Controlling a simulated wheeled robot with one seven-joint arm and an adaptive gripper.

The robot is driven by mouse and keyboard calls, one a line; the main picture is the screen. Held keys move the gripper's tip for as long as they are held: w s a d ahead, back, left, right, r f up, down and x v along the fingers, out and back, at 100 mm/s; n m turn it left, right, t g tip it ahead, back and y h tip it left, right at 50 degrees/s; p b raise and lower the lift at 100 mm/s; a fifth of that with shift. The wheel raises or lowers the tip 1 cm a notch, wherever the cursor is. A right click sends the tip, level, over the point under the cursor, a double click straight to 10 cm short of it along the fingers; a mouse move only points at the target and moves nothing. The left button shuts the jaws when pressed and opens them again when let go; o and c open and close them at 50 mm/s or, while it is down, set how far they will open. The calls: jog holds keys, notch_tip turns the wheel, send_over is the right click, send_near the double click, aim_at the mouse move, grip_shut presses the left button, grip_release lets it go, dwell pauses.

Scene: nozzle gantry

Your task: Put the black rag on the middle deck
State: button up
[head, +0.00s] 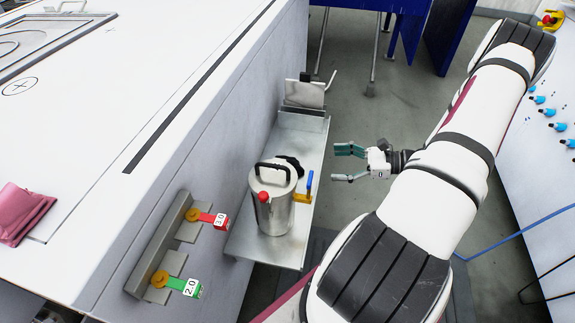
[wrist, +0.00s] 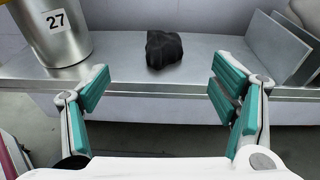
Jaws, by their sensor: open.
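The black rag (wrist: 164,49) is a small crumpled lump on a grey metal shelf (wrist: 120,78). In the head view the rag (head: 293,162) shows only in part behind a metal canister. My gripper (head: 336,164) is open and empty, level in the air to the right of the shelf, with its fingers pointing toward it. In the wrist view the rag lies ahead of and between the two teal finger pads (wrist: 160,78), apart from both. I cannot tell which surface is the middle deck.
The metal canister (head: 271,212), with a black handle and label 27, stands close to the rag. Upright metal plates (head: 304,94) are at the shelf's far end. A white bench (head: 110,110) borders the shelf on the left. A pink cloth (head: 20,213) lies on the bench.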

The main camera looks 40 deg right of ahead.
jog(key=b, duration=0.2)
send_near(295, 164)
jog(key=x, duration=0.4)
jog(key=shift+w+a, duration=0.1)
jog(key=shift+b+x, duration=1.1)
jog(key=shift+x, duration=1.85)
jog(key=shift+r, duration=0.15)
jog(key=c, duration=1.2)
